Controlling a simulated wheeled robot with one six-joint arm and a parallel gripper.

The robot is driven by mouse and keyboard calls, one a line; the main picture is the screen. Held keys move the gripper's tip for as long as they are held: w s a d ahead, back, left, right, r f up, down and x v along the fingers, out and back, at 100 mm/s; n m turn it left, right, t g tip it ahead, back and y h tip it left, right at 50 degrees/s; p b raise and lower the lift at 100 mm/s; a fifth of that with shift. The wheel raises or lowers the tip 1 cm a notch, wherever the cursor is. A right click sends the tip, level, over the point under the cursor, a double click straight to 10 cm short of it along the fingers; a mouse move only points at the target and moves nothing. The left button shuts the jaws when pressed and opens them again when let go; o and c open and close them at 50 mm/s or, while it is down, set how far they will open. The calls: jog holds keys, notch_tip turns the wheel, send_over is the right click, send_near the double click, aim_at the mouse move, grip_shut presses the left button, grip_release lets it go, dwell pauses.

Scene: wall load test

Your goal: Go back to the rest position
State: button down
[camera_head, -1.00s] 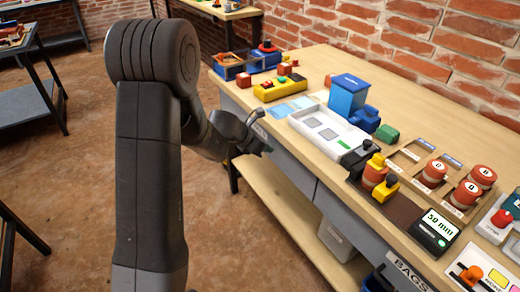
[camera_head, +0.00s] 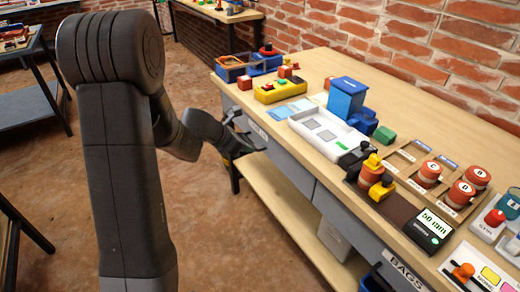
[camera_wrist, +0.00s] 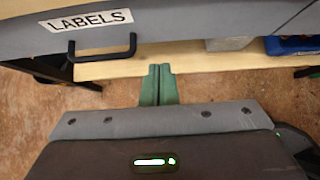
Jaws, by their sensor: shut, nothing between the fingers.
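My gripper (camera_wrist: 158,86) is shut and empty in the wrist view, its two green fingers together. It points toward the bench's lower shelf (camera_wrist: 190,60), below and in front of a grey drawer marked LABELS (camera_wrist: 100,32) with a dark handle (camera_wrist: 103,45). In the head view my gripper (camera_head: 252,142) is at the end of my bent arm, beside the front of the workbench (camera_head: 330,170), below the top's edge. The fingertips are small there and hard to make out.
The workbench top holds a blue bin (camera_head: 347,97), a white tray (camera_head: 325,130), a yellow block (camera_head: 280,91) and several red weights (camera_head: 461,192). A drawer marked BAGS (camera_head: 405,272) is at the near end. Open brown floor (camera_head: 215,240) lies left of the bench.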

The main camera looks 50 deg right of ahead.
jog(key=v, duration=0.5)
jog(key=shift+p, duration=0.35)
jog(key=shift+f, duration=0.15)
jog(key=b, duration=0.2)
send_near(273, 152)
jog(key=x, duration=0.5)
jog(key=shift+w+a+f, duration=0.1)
jog(key=shift+a+f, duration=0.15)
jog(key=shift+f, duration=0.15)
jog(key=shift+d, duration=0.45)
jog(key=shift+a+r, duration=0.1)
